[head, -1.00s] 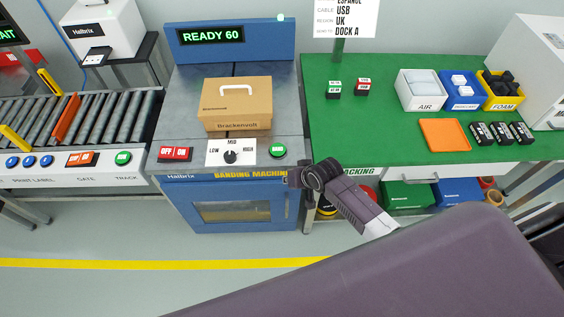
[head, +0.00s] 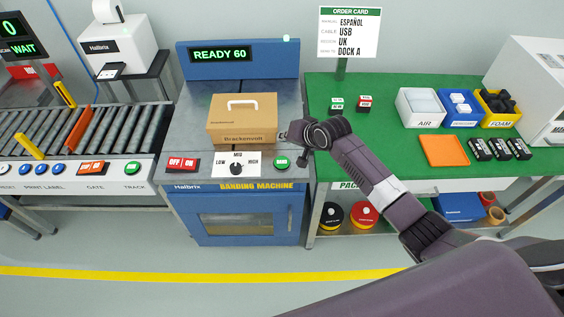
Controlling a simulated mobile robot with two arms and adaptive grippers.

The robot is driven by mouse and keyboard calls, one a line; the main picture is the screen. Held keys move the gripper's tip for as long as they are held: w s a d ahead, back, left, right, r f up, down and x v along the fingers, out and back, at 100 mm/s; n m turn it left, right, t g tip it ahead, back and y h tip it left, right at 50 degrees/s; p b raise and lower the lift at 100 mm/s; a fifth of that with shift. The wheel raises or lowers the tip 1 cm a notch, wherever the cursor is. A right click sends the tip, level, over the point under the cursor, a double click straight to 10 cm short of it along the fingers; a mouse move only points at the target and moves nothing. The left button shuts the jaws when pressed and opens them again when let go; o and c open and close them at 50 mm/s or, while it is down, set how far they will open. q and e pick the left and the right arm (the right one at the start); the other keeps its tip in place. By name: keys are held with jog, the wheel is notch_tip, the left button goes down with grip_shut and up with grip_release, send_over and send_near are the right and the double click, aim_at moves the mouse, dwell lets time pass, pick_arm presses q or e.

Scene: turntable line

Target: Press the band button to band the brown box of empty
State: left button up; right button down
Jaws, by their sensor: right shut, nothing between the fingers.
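The brown box (head: 241,118) with a white handle sits on the bed of the blue banding machine (head: 236,216). The machine's display (head: 221,54) reads READY 60. On its front panel are a red OFF/ON switch (head: 183,164), a LOW/MID/HIGH dial (head: 237,170) and the green band button (head: 282,162). My right gripper (head: 284,136) is shut and empty, above and behind the green button in the picture, near the box's right side. I cannot tell whether it touches anything. My left gripper is not in view.
A roller track (head: 90,134) with its own button panel stands left. Right is a green packing table (head: 380,134) with an AIR bin (head: 421,121), an orange tray (head: 443,151) and several black packs. An order card (head: 349,32) stands behind. Floor in front is open.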

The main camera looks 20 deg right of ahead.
jog(key=b, duration=0.8)
send_over(284, 163)
jog(key=shift+a+f, duration=0.1)
jog(key=shift+f, duration=4.25)
jog(key=shift+f, duration=0.2)
jog(key=shift+f, duration=0.25)
jog(key=shift+f+b, duration=0.4)
jog(key=shift+f, duration=0.2)
jog(key=shift+r, duration=0.1)
jog(key=shift+r+p, duration=0.9)
jog(key=shift+p, duration=0.25)
